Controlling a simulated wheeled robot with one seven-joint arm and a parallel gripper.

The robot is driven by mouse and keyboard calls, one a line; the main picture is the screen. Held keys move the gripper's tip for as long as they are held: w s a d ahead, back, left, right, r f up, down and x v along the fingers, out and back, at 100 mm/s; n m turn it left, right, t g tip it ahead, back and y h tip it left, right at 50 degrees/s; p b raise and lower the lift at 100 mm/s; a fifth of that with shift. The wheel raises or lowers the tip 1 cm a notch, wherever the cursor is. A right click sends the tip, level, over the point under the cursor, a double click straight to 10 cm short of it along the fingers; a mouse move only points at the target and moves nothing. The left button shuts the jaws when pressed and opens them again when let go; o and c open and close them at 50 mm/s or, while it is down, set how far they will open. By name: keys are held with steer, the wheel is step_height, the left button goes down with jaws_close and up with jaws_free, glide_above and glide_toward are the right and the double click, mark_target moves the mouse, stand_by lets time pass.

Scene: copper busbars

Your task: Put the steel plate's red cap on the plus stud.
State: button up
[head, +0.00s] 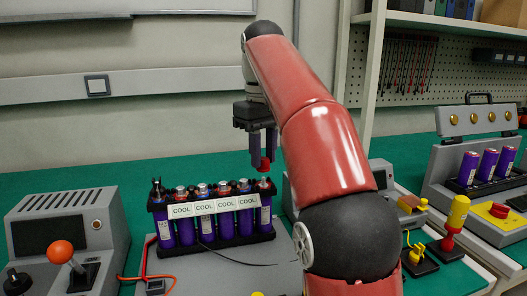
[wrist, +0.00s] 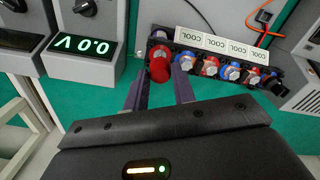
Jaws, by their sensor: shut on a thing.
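My gripper (head: 263,158) points down and is shut on the red cap (head: 264,164). The cap also shows in the wrist view (wrist: 159,70), between the two fingertips. In the head view it is just above the right end of the row of purple cells (head: 224,226). In the wrist view that end is at the left. The cap hides much of the stud under it, and I cannot tell whether they touch. Studs with red and blue rings (wrist: 209,66) line the pack. A black fitting (head: 156,187) stands at the pack's left end.
A white strip of COOL labels (head: 207,207) runs along the pack. A grey box with an orange-knobbed lever (head: 62,251) stands left. A meter (wrist: 85,45) reads 0.0 V. A yellow-and-red tool (head: 455,220) and a grey case with purple cells (head: 484,165) are right.

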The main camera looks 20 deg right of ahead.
mark_target(264, 159)
steer(key=shift+f, duration=0.15)
stand_by(0.4)
steer(key=shift+f+b, duration=0.95)
steer(key=shift+f, duration=0.45)
steer(key=shift+f, duration=0.2)
steer(key=o, duration=0.9)
